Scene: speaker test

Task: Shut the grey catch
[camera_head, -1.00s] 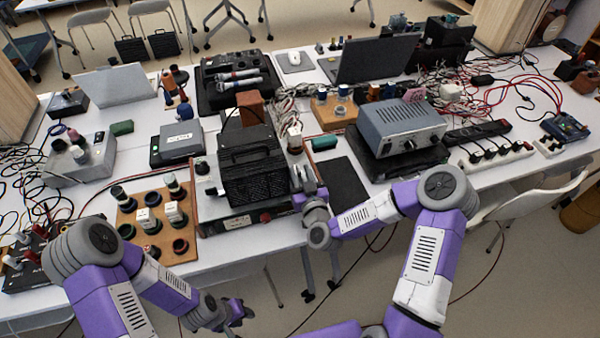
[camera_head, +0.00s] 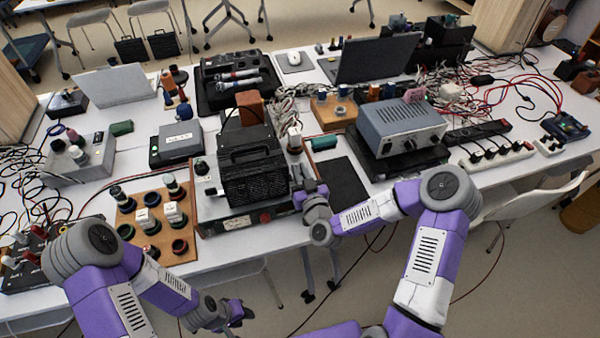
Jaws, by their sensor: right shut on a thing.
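My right gripper (camera_head: 303,183) is at the right side of this housing, close against the unit. It is shut on a small part there, which appears to be the grey catch; the fingers hide most of it. My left gripper (camera_head: 243,312) hangs low in front of the table edge, away from the unit. Its fingers are too small to tell whether they are open.
A wooden board with several round knobs (camera_head: 125,190) lies left of the unit. A dark mat (camera_head: 345,183) and a grey metal instrument (camera_head: 402,125) are to its right. Loose cables (camera_head: 30,180) crowd the left end.

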